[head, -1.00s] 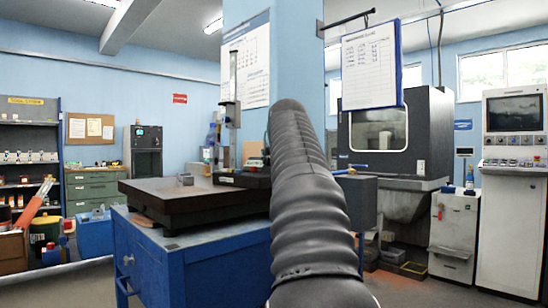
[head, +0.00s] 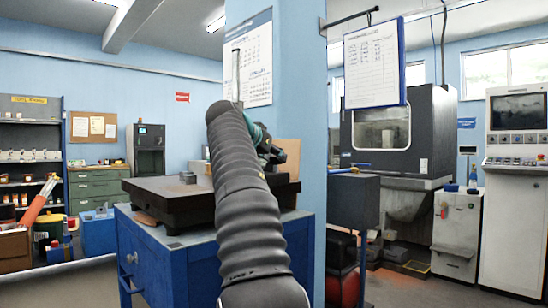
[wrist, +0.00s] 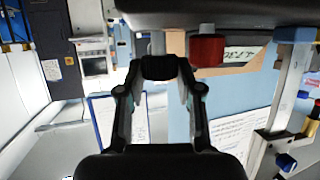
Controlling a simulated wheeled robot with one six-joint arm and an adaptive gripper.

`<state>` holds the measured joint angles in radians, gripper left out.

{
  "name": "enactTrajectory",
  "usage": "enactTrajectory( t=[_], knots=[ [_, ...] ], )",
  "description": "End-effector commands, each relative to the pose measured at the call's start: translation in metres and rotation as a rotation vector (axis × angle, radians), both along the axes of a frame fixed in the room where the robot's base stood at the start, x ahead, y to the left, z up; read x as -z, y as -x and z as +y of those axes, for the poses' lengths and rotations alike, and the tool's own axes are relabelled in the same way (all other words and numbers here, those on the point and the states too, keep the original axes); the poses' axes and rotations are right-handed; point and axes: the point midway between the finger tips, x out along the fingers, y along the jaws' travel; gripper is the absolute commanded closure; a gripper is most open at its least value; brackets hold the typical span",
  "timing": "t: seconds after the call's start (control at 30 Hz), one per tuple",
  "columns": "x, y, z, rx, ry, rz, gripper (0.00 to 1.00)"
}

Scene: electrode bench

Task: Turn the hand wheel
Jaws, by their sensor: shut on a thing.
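My gripper (wrist: 160,66) shows in the wrist view with its fingers closed in on a small dark part at their tips. I cannot tell whether this part belongs to the hand wheel, and I cannot make out a whole wheel in either view. In the head view my gripper (head: 266,148) shows only in part, over the right side of the dark surface plate (head: 160,193). My own arm hides its tips and what they hold.
The plate stands on a blue cabinet (head: 150,260) beside a blue pillar (head: 300,60). A small grey block (head: 187,177) sits on the plate. The wrist view shows a red cylinder (wrist: 207,50) close by and an upright metal column (wrist: 285,90) at the right.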

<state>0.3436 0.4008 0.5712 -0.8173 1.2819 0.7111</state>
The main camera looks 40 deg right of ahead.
Motion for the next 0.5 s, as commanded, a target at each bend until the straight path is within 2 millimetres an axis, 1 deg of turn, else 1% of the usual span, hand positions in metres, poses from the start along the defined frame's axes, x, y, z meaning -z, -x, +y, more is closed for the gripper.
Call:
enactTrajectory(
  t=[0.2, 0.5],
  knots=[
    [0.0016, -0.0018, 0.0004, 0.053, -0.002, 0.002, 1.0],
    [0.0017, -0.0009, -0.0002, 0.084, -0.002, 0.003, 1.0]
  ],
)
